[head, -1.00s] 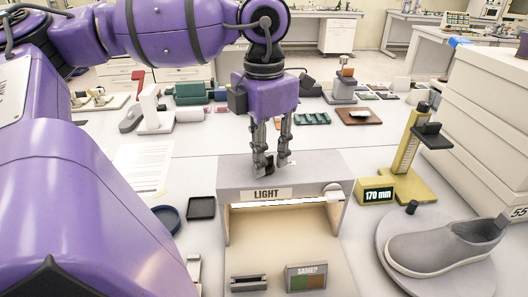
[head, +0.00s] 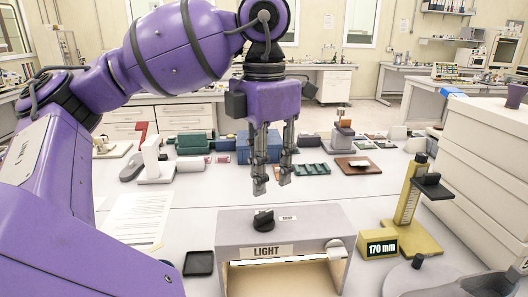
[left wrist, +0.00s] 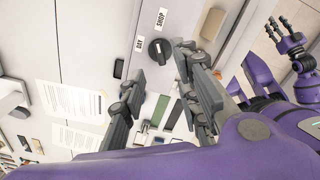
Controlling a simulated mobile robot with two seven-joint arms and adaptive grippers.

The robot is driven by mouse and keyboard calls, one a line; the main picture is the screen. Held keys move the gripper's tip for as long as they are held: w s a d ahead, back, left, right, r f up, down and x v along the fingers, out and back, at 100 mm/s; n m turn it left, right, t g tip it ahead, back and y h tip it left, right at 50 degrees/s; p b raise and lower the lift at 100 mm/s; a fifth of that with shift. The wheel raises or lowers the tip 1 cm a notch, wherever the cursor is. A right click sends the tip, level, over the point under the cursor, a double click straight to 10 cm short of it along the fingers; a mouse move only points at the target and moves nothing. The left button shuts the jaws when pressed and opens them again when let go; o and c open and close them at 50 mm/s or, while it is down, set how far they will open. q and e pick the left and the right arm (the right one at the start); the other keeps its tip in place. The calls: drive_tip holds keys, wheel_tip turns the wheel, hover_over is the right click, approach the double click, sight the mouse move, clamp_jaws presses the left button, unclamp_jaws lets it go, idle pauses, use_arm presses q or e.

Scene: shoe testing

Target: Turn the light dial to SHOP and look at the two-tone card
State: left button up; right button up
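The black light dial (head: 263,220) sits on top of the grey light box (head: 318,222), beside a SHOP label (head: 287,218). In the left wrist view the dial (left wrist: 160,50) shows with a DAY label (left wrist: 138,44) and the SHOP label (left wrist: 161,18); I cannot tell its exact setting. My left gripper (head: 272,190) is above and behind the dial, clear of it, with its fingers apart and empty. My right gripper (left wrist: 282,27) shows at the upper right of the left wrist view, fingers apart. The two-tone card is outside the head view.
A yellow gauge (head: 408,205) with a 170 mm display (head: 381,248) stands right of the box. A black tray (head: 198,263) and a paper sheet (head: 137,218) lie to the left.

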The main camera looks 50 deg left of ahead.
use_arm(q)
drive_tip(key=shift+r, duration=1.65)
